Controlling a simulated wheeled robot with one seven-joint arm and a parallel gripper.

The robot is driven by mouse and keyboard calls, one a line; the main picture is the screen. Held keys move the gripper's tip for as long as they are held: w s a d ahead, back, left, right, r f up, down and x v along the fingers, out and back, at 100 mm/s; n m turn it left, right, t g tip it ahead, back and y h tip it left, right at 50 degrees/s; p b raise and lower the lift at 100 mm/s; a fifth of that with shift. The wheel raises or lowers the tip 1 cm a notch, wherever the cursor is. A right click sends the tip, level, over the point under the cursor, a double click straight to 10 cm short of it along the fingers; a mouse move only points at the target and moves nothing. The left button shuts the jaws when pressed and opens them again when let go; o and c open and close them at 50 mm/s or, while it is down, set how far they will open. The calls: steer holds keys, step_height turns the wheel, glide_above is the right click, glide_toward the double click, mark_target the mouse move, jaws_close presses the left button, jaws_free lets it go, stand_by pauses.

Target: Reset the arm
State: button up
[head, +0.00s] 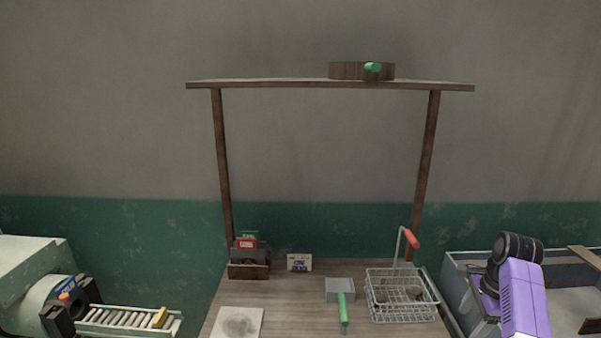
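A purple and black arm (524,298), which looks like mine, rises from the bottom edge at the right. It bends at a black joint near its top, in front of a grey bin. No gripper fingers can be made out, so I cannot see whether my gripper holds anything. The wooden table (300,291) stands in the middle, to the left of the arm. On it are a wire basket (401,311) with a red-handled bar and dark lumps inside, and a grey dustpan-like tool (340,291) with a green handle.
A wooden shelf (270,84) on posts spans the table, with a round wooden piece (347,71) and a green item on top. A dark wooden box (248,271) with cards stands at the back left. A machine with rollers (125,320) is at left, the grey bin (452,276) at right.

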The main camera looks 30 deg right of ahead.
steer(key=w+d+r+n+t+h, duration=0.2)
steer(key=w+d+n+t+h, duration=0.2)
steer(key=w+n+t+h, duration=0.15)
steer(key=s+a+f+n+t+h+b, duration=0.2)
steer(key=a+n+t, duration=0.5)
steer(key=a, duration=1.3)
steer(key=s+a+r+n+t+y+b, duration=0.1)
steer(key=s+a+r+n+y, duration=0.3)
steer(key=s+a, duration=0.6)
steer(key=s+a+r+n+t+b, duration=0.15)
steer(key=s+a+n, duration=0.55)
steer(key=a, duration=0.7)
steer(key=s+a+f+n+g+y, duration=0.2)
steer(key=s+a, duration=0.4)
steer(key=s, duration=0.4)
steer(key=shift+f+y+b, duration=0.45)
steer(key=shift+f+y, duration=0.1)
steer(key=shift+y, duration=0.4)
